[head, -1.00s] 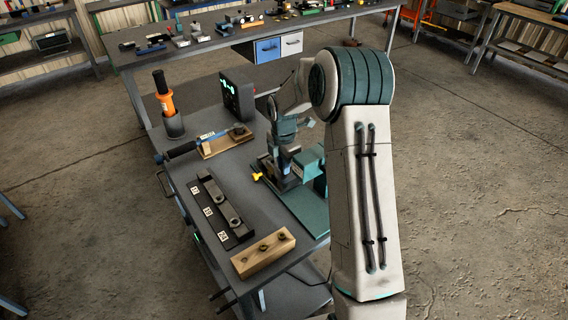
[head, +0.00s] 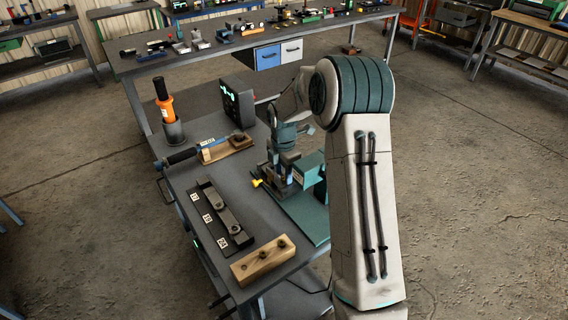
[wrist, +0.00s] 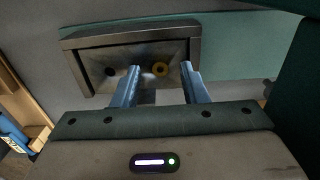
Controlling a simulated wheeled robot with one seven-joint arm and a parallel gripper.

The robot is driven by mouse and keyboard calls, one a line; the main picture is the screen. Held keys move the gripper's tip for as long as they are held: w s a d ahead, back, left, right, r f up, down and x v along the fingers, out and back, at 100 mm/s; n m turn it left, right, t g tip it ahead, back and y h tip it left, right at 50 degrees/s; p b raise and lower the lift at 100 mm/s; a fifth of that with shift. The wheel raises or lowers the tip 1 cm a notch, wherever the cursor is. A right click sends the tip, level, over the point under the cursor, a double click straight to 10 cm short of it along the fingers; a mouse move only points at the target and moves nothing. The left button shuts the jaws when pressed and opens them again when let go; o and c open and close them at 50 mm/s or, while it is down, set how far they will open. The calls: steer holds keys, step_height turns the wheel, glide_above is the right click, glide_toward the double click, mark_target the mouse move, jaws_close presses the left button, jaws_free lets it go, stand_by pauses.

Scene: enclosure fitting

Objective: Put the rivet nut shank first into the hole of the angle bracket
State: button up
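In the wrist view the angle bracket (wrist: 88,62) is a dark grey metal piece with a raised edge. A dark round hole (wrist: 110,71) shows on its left. A brass ring, which looks like the rivet nut's flange (wrist: 160,69), lies at the bracket's face right of that hole. Its shank is not visible, so I cannot tell how deep it sits. My gripper (wrist: 160,67) has two blue fingers spread apart, one each side of the brass ring with clear gaps. In the head view my gripper (head: 288,132) is above the teal fixture (head: 307,212); the nut is too small to see there.
A wooden block (head: 248,268) with dark fittings and a black numbered rack (head: 212,213) lie at the bench front.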

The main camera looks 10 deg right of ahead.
step_height(320, 180, up, 12)
steer(key=b, duration=0.2)
steer(key=s+r+m, duration=0.4)
steer(key=s+r, duration=0.1)
steer(key=s, duration=0.1)
steer(key=s+m+t, duration=0.3)
steer(key=s+m, duration=1.5)
steer(key=s, duration=0.7)
steer(key=shift+f, duration=0.25)
